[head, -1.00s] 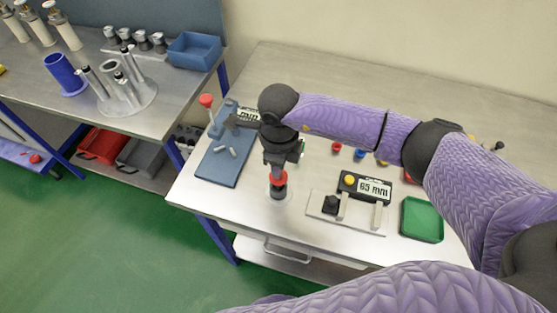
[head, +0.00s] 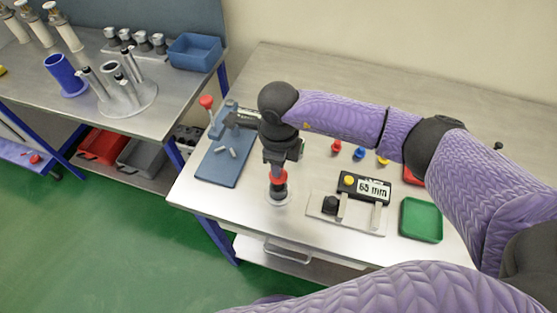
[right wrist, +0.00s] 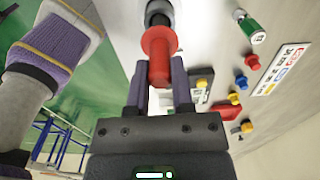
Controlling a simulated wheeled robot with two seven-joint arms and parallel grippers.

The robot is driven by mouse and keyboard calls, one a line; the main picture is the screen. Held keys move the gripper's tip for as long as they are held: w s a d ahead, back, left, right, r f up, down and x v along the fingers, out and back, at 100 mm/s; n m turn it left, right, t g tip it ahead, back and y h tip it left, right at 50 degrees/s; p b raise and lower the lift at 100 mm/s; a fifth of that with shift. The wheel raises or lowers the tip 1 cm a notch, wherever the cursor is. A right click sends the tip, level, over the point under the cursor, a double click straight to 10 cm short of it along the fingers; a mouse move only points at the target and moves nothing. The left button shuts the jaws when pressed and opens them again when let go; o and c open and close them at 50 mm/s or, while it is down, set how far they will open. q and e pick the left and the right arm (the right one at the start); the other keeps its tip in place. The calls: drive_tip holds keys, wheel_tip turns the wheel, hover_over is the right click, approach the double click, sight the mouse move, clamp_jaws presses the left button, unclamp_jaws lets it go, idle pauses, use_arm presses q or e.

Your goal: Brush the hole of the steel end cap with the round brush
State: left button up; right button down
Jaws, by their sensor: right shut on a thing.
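My right gripper (right wrist: 157,75) is shut on a red flanged handle (right wrist: 158,50), which I take to be the round brush's. In the head view the red part (head: 278,178) points down below the right gripper (head: 279,166), with a black part (head: 279,190) under it. This black part stands over a pale round piece (head: 278,201) near the table's front edge, seemingly the steel end cap in its seat. The brush and arm cover its hole, so I cannot tell whether bristles are inside. The left gripper does not show.
To the right stand a gauge marked 65 mm (head: 364,187) and a green tray (head: 421,220). A blue mat (head: 225,160) lies left. Small red and blue pieces (head: 359,153) sit behind. A second bench (head: 100,115) with a blue bin (head: 195,49) is farther left.

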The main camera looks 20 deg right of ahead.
drive_tip(key=shift+r+p, duration=0.3)
drive_tip(key=shift+r, duration=0.35)
drive_tip(key=shift+f+b, duration=1.15)
wheel_tip(320, 180, up, 7)
drive_tip(key=p, duration=0.5)
drive_tip(key=shift+r+p, duration=0.2)
drive_tip(key=shift+p, duration=0.15)
drive_tip(key=shift+f, duration=0.1)
